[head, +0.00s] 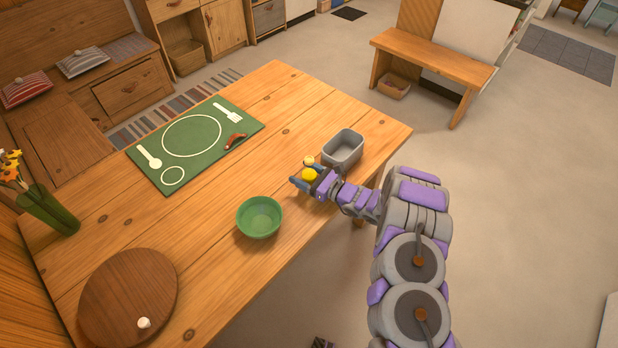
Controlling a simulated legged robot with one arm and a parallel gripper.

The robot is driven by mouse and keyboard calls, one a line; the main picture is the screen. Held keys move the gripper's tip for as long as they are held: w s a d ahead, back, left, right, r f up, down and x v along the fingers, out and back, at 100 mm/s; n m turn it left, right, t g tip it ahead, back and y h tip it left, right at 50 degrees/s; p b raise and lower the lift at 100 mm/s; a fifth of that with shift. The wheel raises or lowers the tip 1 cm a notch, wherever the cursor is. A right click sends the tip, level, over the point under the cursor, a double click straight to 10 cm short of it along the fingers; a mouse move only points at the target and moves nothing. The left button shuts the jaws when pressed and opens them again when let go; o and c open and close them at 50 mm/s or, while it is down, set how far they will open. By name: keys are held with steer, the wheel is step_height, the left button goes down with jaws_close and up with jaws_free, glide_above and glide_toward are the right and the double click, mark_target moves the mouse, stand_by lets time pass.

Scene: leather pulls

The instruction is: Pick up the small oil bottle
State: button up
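The small oil bottle (309,175) appears as a yellow rounded body with a pale yellow top, at the right part of the wooden table. My gripper (306,177) is right at it, with its blue fingertips beside the yellow body. Part of the bottle is hidden by my gripper. I cannot tell whether the fingers are closed on it or only around it, or whether it touches the table.
A grey bin (343,148) stands just behind my gripper, and a green bowl (259,217) to its left. A green placemat (195,142) holds a reddish-brown curved item (236,140). A round wooden board (128,297) bears a small white item (144,323). A green vase (50,212) stands far left.

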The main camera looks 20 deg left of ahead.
steer(key=c, duration=1)
steer(key=shift+c, duration=0.2)
